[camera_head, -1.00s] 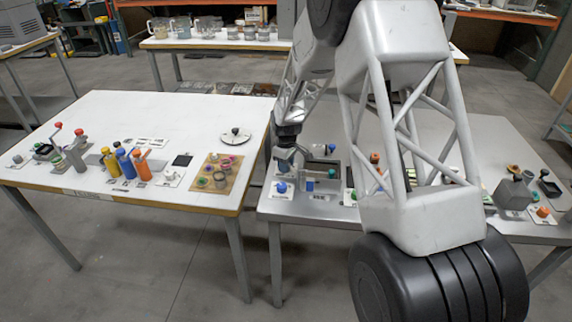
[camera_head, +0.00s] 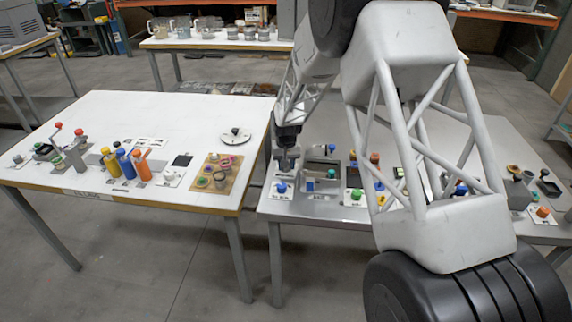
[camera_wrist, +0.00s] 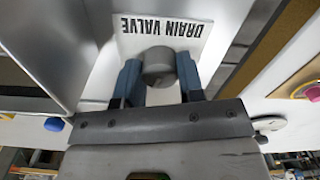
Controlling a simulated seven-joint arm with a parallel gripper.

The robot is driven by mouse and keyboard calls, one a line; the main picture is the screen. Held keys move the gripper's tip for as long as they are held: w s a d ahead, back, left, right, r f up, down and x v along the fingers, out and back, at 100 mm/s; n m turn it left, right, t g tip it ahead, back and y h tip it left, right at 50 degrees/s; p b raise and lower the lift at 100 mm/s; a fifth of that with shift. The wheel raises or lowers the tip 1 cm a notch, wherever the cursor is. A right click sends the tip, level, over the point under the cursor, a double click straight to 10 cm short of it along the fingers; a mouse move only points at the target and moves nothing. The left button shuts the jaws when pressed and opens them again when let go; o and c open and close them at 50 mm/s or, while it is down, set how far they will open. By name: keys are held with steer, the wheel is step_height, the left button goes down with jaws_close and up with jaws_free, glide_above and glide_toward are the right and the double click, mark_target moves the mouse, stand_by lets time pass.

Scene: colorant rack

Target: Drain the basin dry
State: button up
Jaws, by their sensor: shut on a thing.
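The drain valve's grey round knob (camera_wrist: 158,66) stands in front of a white plate lettered "DRAIN VALVE" (camera_wrist: 166,30) in the wrist view. My gripper (camera_wrist: 160,82) has its two blue fingers on either side of the knob and is shut on it. In the head view my gripper (camera_head: 286,160) is at the left end of the right-hand table, where the knob is hidden. A grey metal wall (camera_wrist: 58,40), which looks like part of the basin, rises beside the valve plate in the wrist view. Water inside the basin cannot be made out.
A blue knob (camera_head: 282,187) on a white plate is close in front of my gripper. Other coloured knobs, including an orange one (camera_head: 375,158), stand to the right. The white table (camera_head: 130,115) at left holds colored bottles (camera_head: 125,163) and a tan pad with rings (camera_head: 232,180).

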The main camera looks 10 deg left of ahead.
steer(key=m, duration=0.4)
steer(key=shift+m, duration=0.4)
steer(key=o, duration=0.9)
steer(key=shift+r, duration=0.15)
steer(key=shift+r, duration=3.75)
steer(key=shift+d+r, duration=0.1)
